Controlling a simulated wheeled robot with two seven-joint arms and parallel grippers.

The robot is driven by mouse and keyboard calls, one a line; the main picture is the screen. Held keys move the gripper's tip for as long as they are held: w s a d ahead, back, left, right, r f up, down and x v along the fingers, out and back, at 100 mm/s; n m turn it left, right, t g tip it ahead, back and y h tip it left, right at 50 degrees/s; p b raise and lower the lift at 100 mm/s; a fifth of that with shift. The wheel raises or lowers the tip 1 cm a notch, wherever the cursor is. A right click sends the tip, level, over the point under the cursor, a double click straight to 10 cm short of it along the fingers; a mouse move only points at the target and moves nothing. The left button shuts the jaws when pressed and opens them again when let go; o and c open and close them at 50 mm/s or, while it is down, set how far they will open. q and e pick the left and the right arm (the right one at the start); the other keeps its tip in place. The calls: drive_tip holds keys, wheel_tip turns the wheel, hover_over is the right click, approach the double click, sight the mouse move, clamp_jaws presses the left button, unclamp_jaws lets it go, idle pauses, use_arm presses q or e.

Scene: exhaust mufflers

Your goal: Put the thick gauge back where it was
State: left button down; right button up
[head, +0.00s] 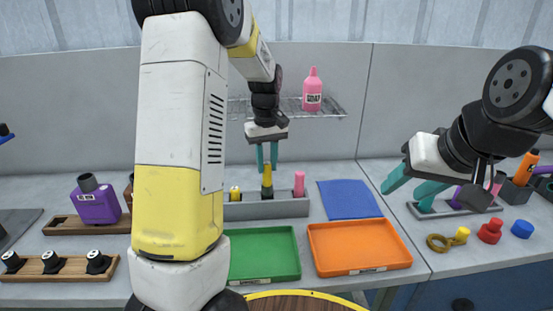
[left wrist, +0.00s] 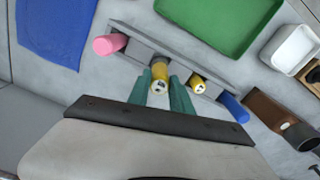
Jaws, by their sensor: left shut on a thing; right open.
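My left gripper (head: 267,155) points down over a grey rack (head: 282,208) and is shut on a yellow gauge (head: 267,181). The gauge stands upright at the rack's middle; I cannot tell whether its lower end is seated or just above its slot. In the left wrist view the gauge's round end (left wrist: 160,72) shows between the teal fingers. A pink gauge (head: 299,185), a second yellow gauge (head: 235,194) and a blue gauge (left wrist: 233,108) stand in the same rack. My right gripper (head: 412,187) is open and empty at the right, by another grey rack (head: 455,211).
Green (head: 262,255) and orange (head: 360,246) trays lie in front of the rack, with a blue mat (head: 349,199) to its right. A purple muffler (head: 96,203) stands at left. A wire shelf (head: 334,109) with a pink bottle (head: 313,90) hangs behind my left gripper.

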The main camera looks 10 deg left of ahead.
use_arm(q)
drive_tip(key=shift+f, duration=0.5)
drive_tip(key=c, duration=1.1)
unclamp_jaws()
drive_tip(key=shift+c, duration=0.2)
wheel_tip(320, 180, up, 12)
drive_tip(key=r, duration=0.1)
drive_tip(key=s+d+m+t+h, duration=0.2)
drive_tip(key=s+m+t, duration=0.4)
drive_tip(key=s, duration=1.8)
drive_tip(key=shift+r+m, duration=0.25)
drive_tip(key=shift+m, duration=0.15)
